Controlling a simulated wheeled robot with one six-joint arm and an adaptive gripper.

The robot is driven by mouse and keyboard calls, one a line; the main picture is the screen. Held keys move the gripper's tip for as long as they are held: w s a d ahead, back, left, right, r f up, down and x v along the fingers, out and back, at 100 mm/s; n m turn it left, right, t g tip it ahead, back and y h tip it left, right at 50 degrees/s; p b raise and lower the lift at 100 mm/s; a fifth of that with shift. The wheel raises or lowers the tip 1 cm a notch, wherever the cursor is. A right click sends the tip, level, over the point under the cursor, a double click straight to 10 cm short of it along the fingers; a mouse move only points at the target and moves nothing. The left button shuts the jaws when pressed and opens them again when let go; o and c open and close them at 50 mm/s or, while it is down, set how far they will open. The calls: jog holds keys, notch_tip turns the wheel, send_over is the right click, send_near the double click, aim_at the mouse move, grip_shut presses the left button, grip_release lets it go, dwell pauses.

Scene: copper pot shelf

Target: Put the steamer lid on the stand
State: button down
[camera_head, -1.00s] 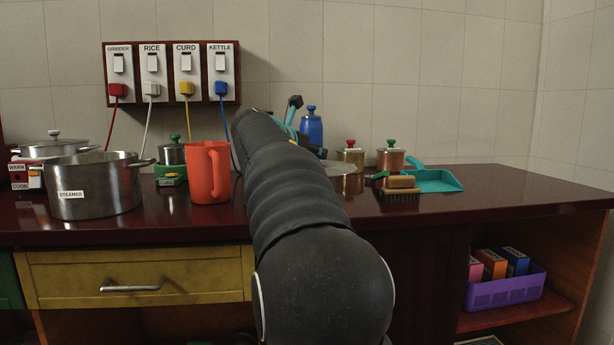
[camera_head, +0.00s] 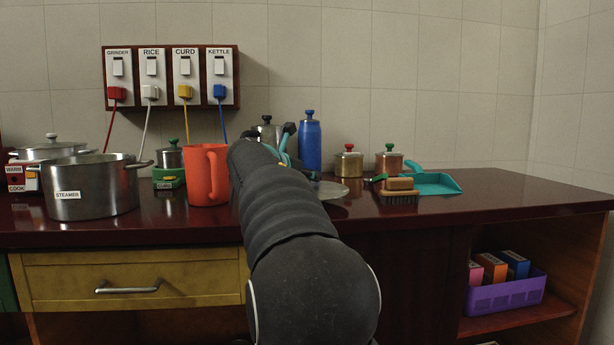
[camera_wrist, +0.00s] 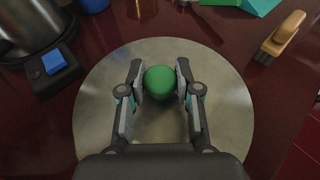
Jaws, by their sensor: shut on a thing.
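The steamer lid is a wide, flat silver disc (camera_wrist: 225,110) with a round green knob (camera_wrist: 159,82). My gripper (camera_wrist: 160,86) is shut on the knob, one finger on each side, in the wrist view. In the head view, my arm hides most of the gripper, and the lid's right part (camera_head: 332,191) shows low over the counter. I cannot tell whether the lid touches anything below it. The steamer pot (camera_head: 95,190) stands open at the left of the counter. I cannot make out a stand; the lid covers what is beneath it.
An orange-red jug (camera_head: 205,178) stands left of my arm. A blue bottle (camera_head: 310,143) and two small canisters (camera_head: 348,164) are behind the lid. A brush (camera_head: 399,190) and teal dustpan (camera_head: 435,183) lie to its right. The counter's far right (camera_head: 520,190) is clear.

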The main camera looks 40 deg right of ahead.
jog(key=c, duration=0.8)
grip_release()
jog(key=shift+r, duration=0.25)
jog(key=p+v, duration=0.1)
jog(key=v, duration=1.1)
jog(key=shift+s+f, duration=0.1)
